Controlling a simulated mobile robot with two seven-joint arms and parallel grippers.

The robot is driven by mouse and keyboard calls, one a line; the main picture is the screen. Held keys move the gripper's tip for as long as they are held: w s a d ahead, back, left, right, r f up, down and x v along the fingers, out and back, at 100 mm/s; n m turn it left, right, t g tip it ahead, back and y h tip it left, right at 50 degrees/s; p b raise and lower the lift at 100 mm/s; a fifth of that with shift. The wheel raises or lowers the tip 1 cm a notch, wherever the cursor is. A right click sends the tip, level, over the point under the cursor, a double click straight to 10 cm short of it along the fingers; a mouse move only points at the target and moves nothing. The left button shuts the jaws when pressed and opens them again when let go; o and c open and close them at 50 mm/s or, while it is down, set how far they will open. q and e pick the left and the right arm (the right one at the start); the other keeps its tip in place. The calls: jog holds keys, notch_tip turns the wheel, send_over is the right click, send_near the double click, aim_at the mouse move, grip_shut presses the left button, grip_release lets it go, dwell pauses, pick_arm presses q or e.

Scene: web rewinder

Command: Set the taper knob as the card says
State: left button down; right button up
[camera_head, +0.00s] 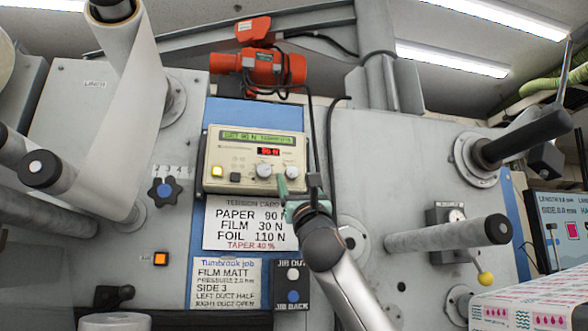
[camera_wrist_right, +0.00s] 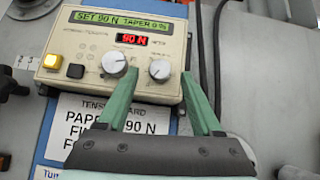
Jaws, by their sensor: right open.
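The cream tension controller (camera_head: 225,178) has a green display reading SET 90 N TAPER 0 % (camera_wrist_right: 120,20) and a red 90 N readout. It has two white knobs; labels at them are too small to read. The left knob (camera_wrist_right: 114,63) is beside my left-hand finger; the right knob (camera_wrist_right: 159,70) appears between the fingertips. My right gripper (camera_wrist_right: 160,76) is open in front of the panel; contact cannot be told. In the head view it (camera_head: 298,183) is just below the right knob (camera_head: 291,171). The tension card (camera_head: 250,222) below reads TAPER 40 % in red. My left gripper is out of view.
A yellow button (camera_head: 216,171) and a dark button are left of the knobs. A Turnbrook job card (camera_head: 226,284) and a JIB OUT/JIB BACK switch box (camera_head: 292,284) are below. A black cable hangs right of the controller. Rollers (camera_head: 450,236) stick out at both sides.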

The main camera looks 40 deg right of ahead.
jog(key=shift+p+x, duration=0.3)
jog(key=shift+x, duration=0.65)
jog(key=shift+c, duration=0.4)
grip_shut()
